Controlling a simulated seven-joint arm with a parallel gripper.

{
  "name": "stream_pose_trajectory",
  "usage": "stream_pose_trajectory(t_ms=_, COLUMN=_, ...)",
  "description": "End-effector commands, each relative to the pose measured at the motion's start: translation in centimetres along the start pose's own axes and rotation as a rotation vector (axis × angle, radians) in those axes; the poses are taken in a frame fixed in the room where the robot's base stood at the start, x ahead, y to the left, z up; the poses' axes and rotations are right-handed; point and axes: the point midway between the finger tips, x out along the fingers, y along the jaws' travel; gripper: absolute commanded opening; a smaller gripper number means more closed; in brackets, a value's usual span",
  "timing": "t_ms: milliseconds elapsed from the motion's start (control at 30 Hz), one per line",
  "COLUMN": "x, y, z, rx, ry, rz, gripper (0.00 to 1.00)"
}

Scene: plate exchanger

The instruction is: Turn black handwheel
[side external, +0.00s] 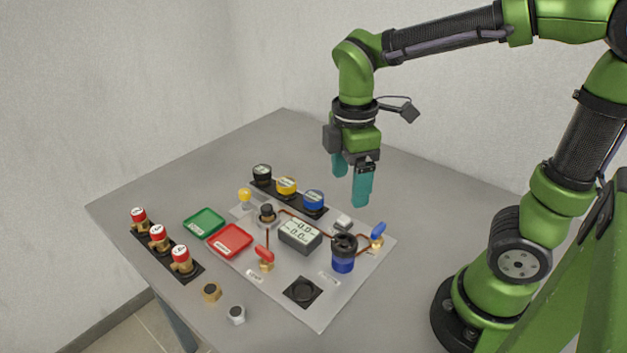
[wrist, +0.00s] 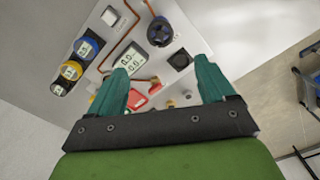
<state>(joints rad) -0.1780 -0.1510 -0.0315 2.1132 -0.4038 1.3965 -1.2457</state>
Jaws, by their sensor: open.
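A black handwheel (side external: 345,243) sits on top of a dark blue cylindrical body (side external: 343,262) at the right part of the light panel. In the wrist view the black handwheel (wrist: 160,30) shows near the top centre, beyond my fingertips. A smaller black knob (side external: 267,210) stands on a fitting left of the display. My gripper (side external: 350,190) is open and empty, with teal fingers pointing down. It hangs above the back of the panel, clear of the handwheel. The fingers also show in the wrist view (wrist: 161,68), with nothing between them.
A grey display box (side external: 300,235) stands left of the handwheel, and a blue-handled valve (side external: 377,236) right of it. A red-handled valve (side external: 265,257), a red tray (side external: 229,241), a green tray (side external: 204,222) and several coloured caps stand around. A black square pad (side external: 303,291) lies in front.

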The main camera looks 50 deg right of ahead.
Motion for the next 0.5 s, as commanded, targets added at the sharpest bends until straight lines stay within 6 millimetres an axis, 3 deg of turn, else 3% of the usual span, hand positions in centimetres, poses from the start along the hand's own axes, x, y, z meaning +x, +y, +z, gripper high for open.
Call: stream_pose_trajectory(t_ms=500, x=11.1, y=-0.1, z=0.1, rx=0.003, ry=-0.003, rz=-0.005, gripper=0.82)
